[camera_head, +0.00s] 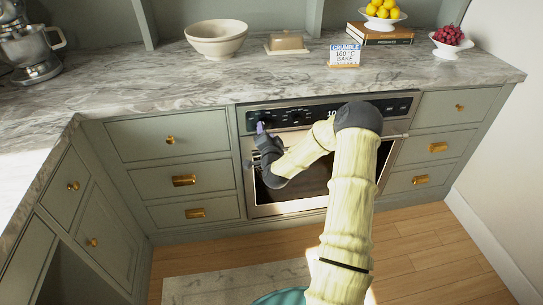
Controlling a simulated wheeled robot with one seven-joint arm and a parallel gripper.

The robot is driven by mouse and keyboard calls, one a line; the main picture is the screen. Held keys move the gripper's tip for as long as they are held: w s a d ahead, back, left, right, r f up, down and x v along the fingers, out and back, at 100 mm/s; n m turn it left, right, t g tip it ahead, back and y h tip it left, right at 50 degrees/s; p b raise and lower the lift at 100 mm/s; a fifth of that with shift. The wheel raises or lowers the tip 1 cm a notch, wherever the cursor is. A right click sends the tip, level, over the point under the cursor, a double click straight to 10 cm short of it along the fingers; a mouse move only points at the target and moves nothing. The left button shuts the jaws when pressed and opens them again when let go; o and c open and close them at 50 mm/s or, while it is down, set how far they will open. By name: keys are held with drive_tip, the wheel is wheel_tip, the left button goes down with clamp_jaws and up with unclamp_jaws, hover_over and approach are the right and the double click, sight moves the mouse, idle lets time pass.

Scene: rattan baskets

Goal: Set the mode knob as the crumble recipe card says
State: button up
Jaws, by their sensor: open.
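The crumble recipe card (345,55) stands upright on the counter and reads "CRUMBLE", "160 °C", "BAKE". The oven (300,205) is built in below the counter, with a black control panel (390,107) along its top. My gripper (261,129) is open at the left end of this panel, with a small purple part at its tip. The mode knob cannot be made out clearly; the gripper covers part of the panel's left end. I cannot tell whether the gripper touches a knob, nor the knob's setting. My arm hides part of the panel and oven door.
The marble counter (130,85) holds a cream bowl (216,38), a butter dish (287,43), a stand mixer (30,45), lemons (382,8) on books (380,34), and a bowl of red fruit (450,43). Green drawers (165,135) flank the oven. Wooden floor lies in front.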

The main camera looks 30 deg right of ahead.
drive_tip(key=v, duration=1.3)
drive_tip(key=s+a+f+n+g+y, duration=0.1)
drive_tip(key=s+a+n+g+y, duration=0.1)
drive_tip(key=a+n+g+y, duration=0.6)
drive_tip(key=s+a+r+n+g+h, duration=0.1)
drive_tip(key=s+a+r+n+g, duration=0.25)
drive_tip(key=s, duration=0.65)
drive_tip(key=s+a+r+n+g+h, duration=0.2)
drive_tip(key=s+a+r+n+g, duration=0.15)
drive_tip(key=s, duration=0.55)
wheel_tip(320, 180, up, 19)
drive_tip(key=p, duration=2)
drive_tip(key=shift+r+t+p, duration=0.2)
drive_tip(key=shift+t+p, duration=0.15)
drive_tip(key=shift+t, duration=0.05)
